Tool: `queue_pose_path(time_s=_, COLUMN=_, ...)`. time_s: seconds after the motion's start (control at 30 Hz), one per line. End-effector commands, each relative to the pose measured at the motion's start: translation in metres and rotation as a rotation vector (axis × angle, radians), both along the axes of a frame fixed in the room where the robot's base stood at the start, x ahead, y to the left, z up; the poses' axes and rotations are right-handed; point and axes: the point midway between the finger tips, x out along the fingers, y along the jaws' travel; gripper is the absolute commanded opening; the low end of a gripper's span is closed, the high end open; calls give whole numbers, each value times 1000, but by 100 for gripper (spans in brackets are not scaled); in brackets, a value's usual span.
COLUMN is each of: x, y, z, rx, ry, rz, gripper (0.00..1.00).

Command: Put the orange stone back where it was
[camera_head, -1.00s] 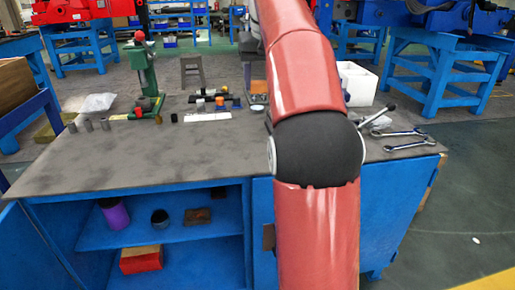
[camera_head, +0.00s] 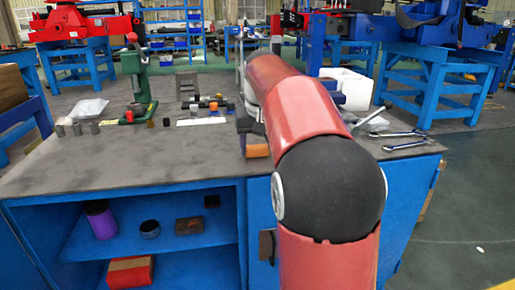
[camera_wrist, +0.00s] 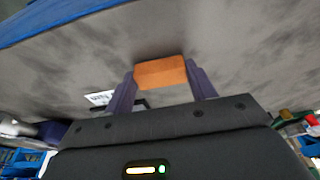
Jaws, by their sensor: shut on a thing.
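The orange stone (camera_wrist: 160,73) is a rectangular block held between the two dark purple fingers of my gripper (camera_wrist: 161,78) in the wrist view. The gripper is shut on it, with one finger against each side. The grey tabletop (camera_wrist: 240,50) lies behind the stone; I cannot tell the gap between them. In the head view, my gripper (camera_head: 252,138) shows to the left of my red arm, over the middle of the table, with an orange-brown block at its lower end. My arm hides part of the tabletop.
A green press (camera_head: 136,80) stands at the back left, near several small grey cylinders (camera_head: 76,129). Small dark and orange pieces (camera_head: 207,104) lie near a white sheet (camera_head: 201,121). Wrenches (camera_head: 398,134) lie at the right. The table's front left is clear (camera_head: 110,158).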

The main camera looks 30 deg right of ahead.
Motion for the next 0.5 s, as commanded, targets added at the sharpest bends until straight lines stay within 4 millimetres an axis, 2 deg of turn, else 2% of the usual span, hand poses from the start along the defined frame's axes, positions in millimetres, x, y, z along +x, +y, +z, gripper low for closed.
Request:
queue_pose_path(time_s=0.33, x=0, y=0, z=-5, rx=-1, ry=-2, rz=0, gripper=28)
queue_pose_path(time_s=0.37, x=0, y=0, z=-5, rx=-1, ry=-2, rz=0, gripper=57)
queue_pose_path(time_s=0.5, x=0, y=0, z=-4, rx=-1, ry=-2, rz=0, gripper=75)
